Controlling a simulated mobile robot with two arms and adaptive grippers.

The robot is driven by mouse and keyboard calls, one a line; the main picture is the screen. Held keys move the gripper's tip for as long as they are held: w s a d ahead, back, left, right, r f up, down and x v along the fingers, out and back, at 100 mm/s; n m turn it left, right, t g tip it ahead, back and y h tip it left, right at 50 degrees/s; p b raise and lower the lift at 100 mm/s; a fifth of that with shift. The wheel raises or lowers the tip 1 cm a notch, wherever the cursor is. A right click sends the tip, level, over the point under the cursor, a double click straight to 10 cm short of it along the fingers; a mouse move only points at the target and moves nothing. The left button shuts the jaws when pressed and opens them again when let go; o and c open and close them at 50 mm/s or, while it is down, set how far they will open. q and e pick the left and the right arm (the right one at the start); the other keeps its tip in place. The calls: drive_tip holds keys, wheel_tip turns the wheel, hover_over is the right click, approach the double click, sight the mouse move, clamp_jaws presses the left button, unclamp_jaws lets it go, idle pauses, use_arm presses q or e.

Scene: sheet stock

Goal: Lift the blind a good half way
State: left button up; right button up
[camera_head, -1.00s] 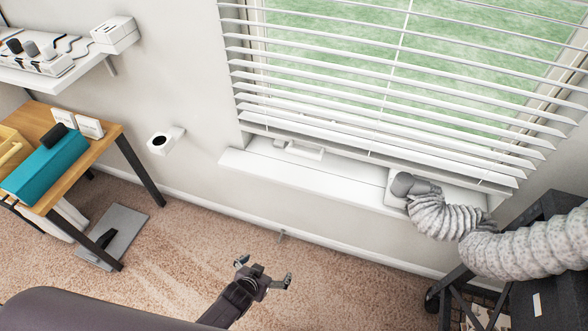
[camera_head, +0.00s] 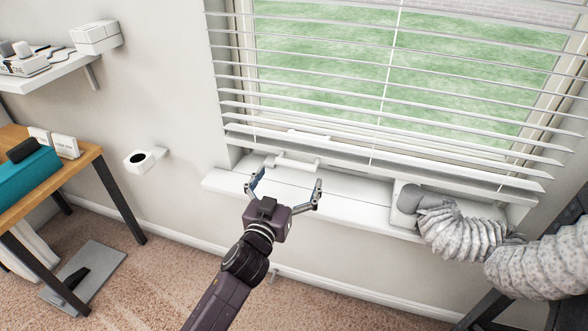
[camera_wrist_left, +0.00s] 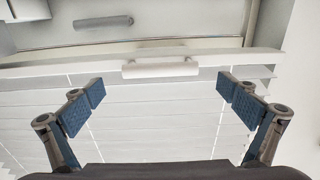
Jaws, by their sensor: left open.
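The white slatted blind (camera_head: 385,110) hangs low over the window, its bottom rail just above the sill. A short white bar handle (camera_head: 297,163) shows at its lower edge, left of the middle. My left gripper (camera_head: 288,180) is open and empty, in front of the handle, with its fingers spread. In the left wrist view, the handle (camera_wrist_left: 160,69) lies centred just beyond the open fingertips (camera_wrist_left: 160,90), and the blind's slats (camera_wrist_left: 150,120) fill the space below it. The fingers do not appear to touch the handle. My right gripper is not in view.
A white window sill (camera_head: 345,203) runs below the blind. A ribbed grey hose (camera_head: 460,232) joins a fitting at the sill's right end. A wooden table (camera_head: 85,165) and wall shelf (camera_head: 50,78) stand left. A white wall holder (camera_head: 146,159) sticks out between.

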sight(295, 167)
use_arm(q)
drive_tip(key=shift+b+x, duration=0.4)
drive_tip(key=shift+x, duration=2.3)
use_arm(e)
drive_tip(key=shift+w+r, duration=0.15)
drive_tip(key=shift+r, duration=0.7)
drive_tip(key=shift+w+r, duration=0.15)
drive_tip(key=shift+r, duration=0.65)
